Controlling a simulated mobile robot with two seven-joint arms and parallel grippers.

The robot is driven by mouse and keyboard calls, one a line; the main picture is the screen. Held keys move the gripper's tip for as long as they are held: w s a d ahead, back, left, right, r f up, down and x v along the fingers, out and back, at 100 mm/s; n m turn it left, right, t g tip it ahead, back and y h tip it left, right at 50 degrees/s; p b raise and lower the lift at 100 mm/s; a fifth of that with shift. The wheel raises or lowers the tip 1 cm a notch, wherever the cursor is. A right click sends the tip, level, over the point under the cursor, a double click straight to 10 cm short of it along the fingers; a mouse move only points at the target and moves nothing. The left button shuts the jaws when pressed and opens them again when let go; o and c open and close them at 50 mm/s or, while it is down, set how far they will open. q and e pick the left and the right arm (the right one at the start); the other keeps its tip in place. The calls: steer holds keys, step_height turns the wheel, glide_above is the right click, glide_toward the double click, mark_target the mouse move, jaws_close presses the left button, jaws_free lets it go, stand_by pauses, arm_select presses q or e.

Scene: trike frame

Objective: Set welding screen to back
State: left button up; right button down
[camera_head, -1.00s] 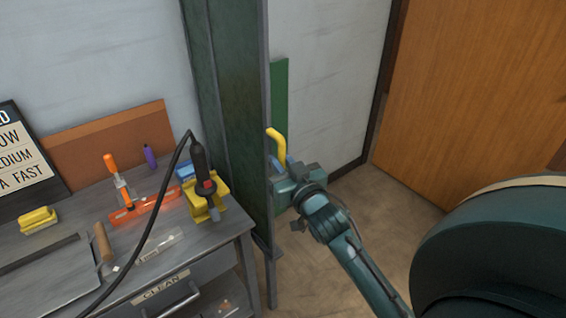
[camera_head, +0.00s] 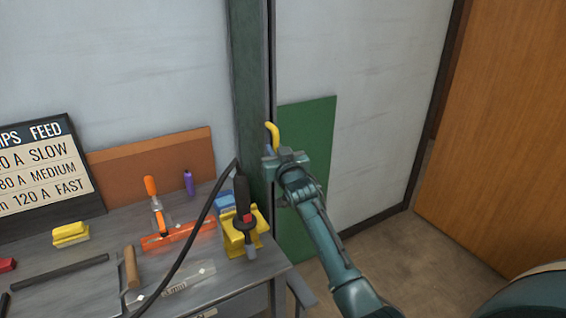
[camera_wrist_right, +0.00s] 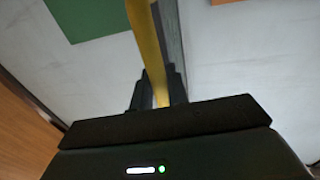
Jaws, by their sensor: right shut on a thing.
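The welding screen (camera_head: 250,90) is a tall dark green panel with a grey frame. It stands behind the right end of the workbench and is seen narrow, nearly edge-on. A yellow handle (camera_head: 273,134) sticks out from its right edge. My right gripper (camera_head: 279,156) is shut on this handle. In the right wrist view the yellow handle (camera_wrist_right: 147,45) runs down between the gripper's dark fingers (camera_wrist_right: 157,90), with a grey edge just behind it. The screen's lower part is hidden by the bench and tools. My left gripper is not in view.
The workbench (camera_head: 85,280) at left holds a clamp, an orange level, a yellow holder (camera_head: 240,235) with a cabled black tool, and a sign. A green panel (camera_head: 315,115) is on the wall at right. A wooden door (camera_head: 510,140) and bare floor lie further right.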

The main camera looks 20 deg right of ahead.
steer(key=shift+w, duration=0.35)
steer(key=shift+w+r, duration=0.1)
steer(key=shift+r, duration=0.1)
steer(key=c, duration=1.8)
jaws_free()
steer(key=o, duration=0.3)
steer(key=shift+w+f, duration=0.2)
steer(key=shift+o, duration=0.2)
steer(key=shift+s, duration=0.1)
steer(key=s+a, duration=0.1)
steer(key=s, duration=1.2)
steer(key=shift+a, duration=0.3)
